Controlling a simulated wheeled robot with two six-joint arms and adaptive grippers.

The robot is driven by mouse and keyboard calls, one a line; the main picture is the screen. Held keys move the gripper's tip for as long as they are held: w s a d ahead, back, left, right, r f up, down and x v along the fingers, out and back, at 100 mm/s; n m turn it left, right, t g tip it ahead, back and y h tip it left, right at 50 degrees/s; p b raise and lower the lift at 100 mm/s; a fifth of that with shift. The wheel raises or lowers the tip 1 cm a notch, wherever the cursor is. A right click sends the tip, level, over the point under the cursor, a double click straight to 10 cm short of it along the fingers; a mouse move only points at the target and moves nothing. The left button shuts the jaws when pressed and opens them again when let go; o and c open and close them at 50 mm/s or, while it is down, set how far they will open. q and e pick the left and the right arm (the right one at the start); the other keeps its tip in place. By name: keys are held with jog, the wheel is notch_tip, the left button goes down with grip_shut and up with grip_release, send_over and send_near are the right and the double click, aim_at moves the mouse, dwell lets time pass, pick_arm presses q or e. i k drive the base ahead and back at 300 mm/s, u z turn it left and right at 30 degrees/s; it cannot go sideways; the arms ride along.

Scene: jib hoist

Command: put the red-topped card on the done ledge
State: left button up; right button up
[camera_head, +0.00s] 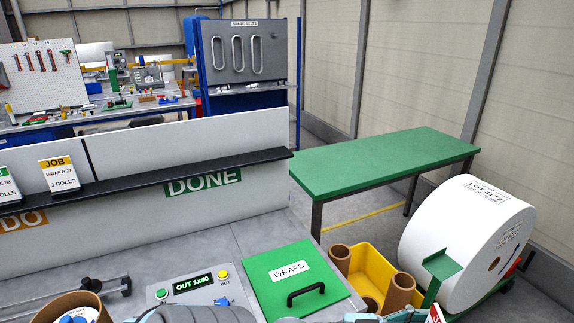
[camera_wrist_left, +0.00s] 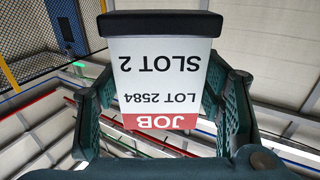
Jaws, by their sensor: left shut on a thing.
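The red-topped card (camera_head: 0,0) is not visible in the head view. In the left wrist view the red-topped card (camera_wrist_left: 165,75) appears upside down, reading JOB, LOT 2584, SLOT 2, with its black base at the top of the picture. My left gripper (camera_wrist_left: 165,110) is shut on it, one finger on each side. The done ledge (camera_head: 235,161) is the black shelf above the green DONE sign (camera_head: 203,182) in the head view; the part above the sign is bare. Neither gripper's fingertips show clearly in the head view; only arm parts show at its bottom edge.
A yellow-topped card (camera_head: 60,175) and a green-topped card (camera_head: 8,187) stand on the ledge's left part. Below are a counter display (camera_head: 193,284), the green WRAPS lid (camera_head: 285,262) and a yellow bin (camera_head: 368,268). A green table (camera_head: 385,165) and white roll (camera_head: 465,235) stand right.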

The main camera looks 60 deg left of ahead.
aim_at(201, 166)
jog(key=u, duration=1)
jog(key=i, duration=1)
jog(key=u, duration=1)
